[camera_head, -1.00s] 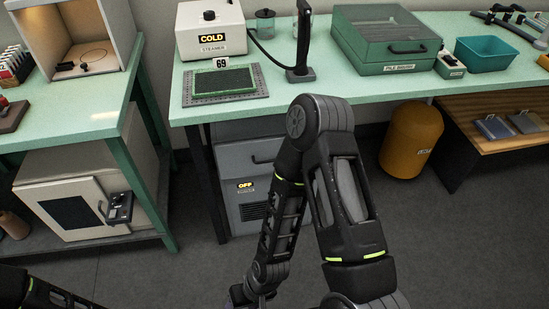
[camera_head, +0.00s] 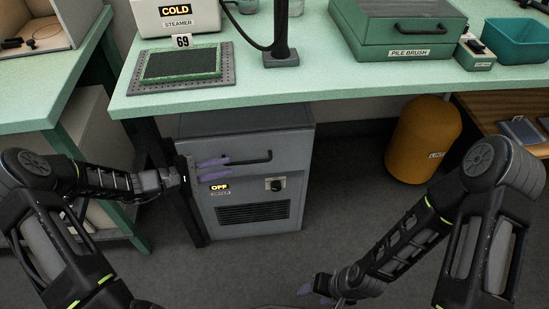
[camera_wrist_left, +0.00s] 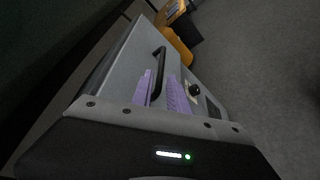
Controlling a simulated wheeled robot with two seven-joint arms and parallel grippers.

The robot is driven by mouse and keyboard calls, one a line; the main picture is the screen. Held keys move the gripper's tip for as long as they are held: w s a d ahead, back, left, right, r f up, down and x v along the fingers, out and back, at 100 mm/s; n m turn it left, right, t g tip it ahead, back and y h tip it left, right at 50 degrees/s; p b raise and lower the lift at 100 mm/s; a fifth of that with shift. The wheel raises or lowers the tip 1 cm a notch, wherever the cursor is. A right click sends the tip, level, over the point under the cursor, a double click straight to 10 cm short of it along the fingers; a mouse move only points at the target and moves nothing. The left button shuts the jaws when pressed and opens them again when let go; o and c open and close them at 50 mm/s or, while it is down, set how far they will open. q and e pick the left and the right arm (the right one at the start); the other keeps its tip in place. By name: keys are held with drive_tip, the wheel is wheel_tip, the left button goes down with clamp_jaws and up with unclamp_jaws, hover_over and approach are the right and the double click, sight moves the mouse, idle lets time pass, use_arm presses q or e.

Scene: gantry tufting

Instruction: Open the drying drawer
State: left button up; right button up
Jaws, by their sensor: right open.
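The drying drawer (camera_head: 285,176) is in a grey cabinet under the bench, with a dark horizontal bar handle (camera_head: 256,158), an OFF sign, a knob and a vent. Its front looks flush, so it appears shut. My left gripper (camera_head: 228,168) is at the handle's left end, its purple fingers apart. In the left wrist view the handle (camera_wrist_left: 161,60) runs toward the gap between the open fingers (camera_wrist_left: 160,92); contact cannot be told. My right gripper (camera_head: 314,288) is open, low over the floor at the bottom of the head view, away from the drawer.
The green bench top (camera_head: 225,98) overhangs the cabinet, with a dark bench leg (camera_head: 190,215) just left of it. A yellow bin (camera_head: 424,140) stands to the right. The floor in front of the drawer is clear apart from my arms.

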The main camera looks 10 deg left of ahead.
sight(242, 163)
use_arm(q)
drive_tip(key=shift+s, duration=0.1)
drive_tip(key=shift+d, duration=0.1)
drive_tip(key=x, duration=0.7)
drive_tip(key=shift+d+f, duration=0.15)
drive_tip(key=shift+d, duration=0.05)
clamp_jaws()
idle(1.4)
